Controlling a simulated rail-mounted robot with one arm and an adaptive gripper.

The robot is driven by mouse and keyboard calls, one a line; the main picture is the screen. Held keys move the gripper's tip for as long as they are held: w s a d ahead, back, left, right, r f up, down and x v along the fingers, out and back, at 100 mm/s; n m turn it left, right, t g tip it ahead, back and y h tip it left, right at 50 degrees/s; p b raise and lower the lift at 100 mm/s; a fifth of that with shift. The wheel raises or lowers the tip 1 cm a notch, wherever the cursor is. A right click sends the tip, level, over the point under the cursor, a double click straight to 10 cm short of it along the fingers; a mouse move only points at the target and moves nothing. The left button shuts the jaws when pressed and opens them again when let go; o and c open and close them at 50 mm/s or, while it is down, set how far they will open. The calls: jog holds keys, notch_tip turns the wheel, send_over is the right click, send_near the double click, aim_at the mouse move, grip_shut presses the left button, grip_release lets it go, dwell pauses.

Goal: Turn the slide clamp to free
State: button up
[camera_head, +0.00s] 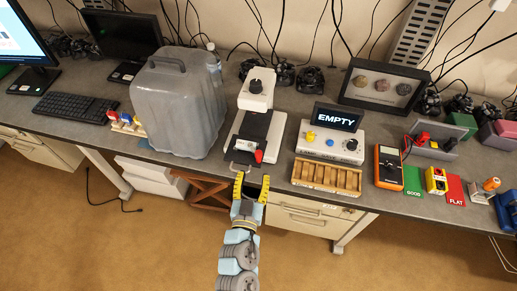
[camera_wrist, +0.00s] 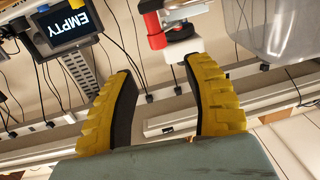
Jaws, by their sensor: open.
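A white microscope-like device (camera_head: 257,95) stands on the bench, with a dark stage at its front. A small red part (camera_head: 259,156), which may be the slide clamp's handle, sits at the stage's front edge. In the wrist view the red part (camera_wrist: 153,30) shows at the top beside a black round piece (camera_wrist: 180,32). Its turn position and any markings are too small to read. My gripper (camera_head: 251,181) is open and empty at the bench's front edge, just below the red part and apart from it. Its yellow fingers (camera_wrist: 162,72) stand wide apart in the wrist view.
To the right are a box with an EMPTY display (camera_head: 338,117) and a wooden slotted tray (camera_head: 326,177). An orange meter (camera_head: 389,167) lies farther right. The floor in front is clear.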

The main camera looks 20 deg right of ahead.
aim_at(258, 154)
jog(key=shift+p+x, duration=1.15)
jog(key=shift+x, duration=3.45)
grip_shut()
